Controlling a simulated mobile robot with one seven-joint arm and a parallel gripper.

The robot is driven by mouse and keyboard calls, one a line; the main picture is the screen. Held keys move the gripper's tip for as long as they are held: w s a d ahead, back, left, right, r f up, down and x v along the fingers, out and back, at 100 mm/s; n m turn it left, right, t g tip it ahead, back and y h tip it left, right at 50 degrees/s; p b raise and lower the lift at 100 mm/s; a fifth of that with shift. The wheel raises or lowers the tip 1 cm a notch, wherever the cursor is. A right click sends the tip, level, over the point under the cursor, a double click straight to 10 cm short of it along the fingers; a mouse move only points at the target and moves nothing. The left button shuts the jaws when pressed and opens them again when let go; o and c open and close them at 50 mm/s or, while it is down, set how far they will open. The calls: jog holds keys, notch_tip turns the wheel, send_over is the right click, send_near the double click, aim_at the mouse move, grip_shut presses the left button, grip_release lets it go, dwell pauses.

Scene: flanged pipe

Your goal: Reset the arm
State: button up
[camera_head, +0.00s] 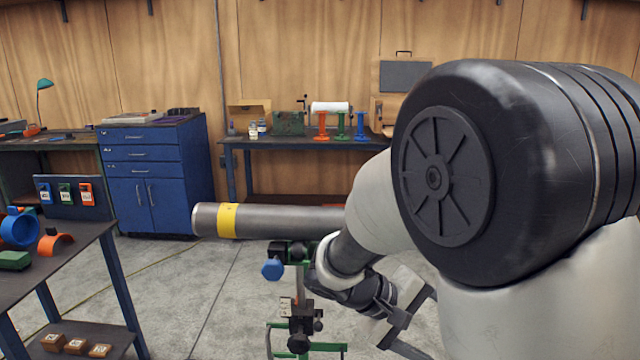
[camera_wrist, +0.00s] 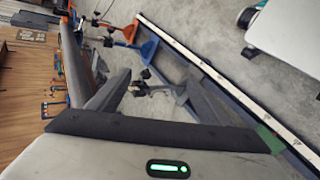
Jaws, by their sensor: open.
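My arm fills the right side of the head view, bent, with its large dark joint close to the camera. My gripper (camera_head: 402,312) hangs low, to the right of the pipe stand and below the pipe's level, partly hidden by my arm. A grey pipe (camera_head: 290,220) with a yellow band lies level on the stand; my arm hides its right end. In the wrist view my gripper (camera_wrist: 153,84) is open, its two dark fingers spread, with nothing held between them. A long grey shape at the left of the wrist view looks like the pipe (camera_wrist: 72,62).
A green pipe stand (camera_head: 298,285) with a blue knob (camera_head: 272,269) is just left of my gripper. A dark side table (camera_head: 85,245) stands at left. A blue cabinet (camera_head: 158,175) and a workbench (camera_head: 290,144) are at the back. Floor between is clear.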

jog(key=s+a+r+m+t+y, duration=0.2)
jog(key=s+a+r+y, duration=0.1)
jog(key=s+r+y, duration=0.3)
jog(key=s+a+r+m+t+y, duration=0.2)
jog(key=s+a+r+y, duration=0.2)
jog(key=s, duration=0.4)
notch_tip(320, 180, up, 20)
jog(key=p, duration=2)
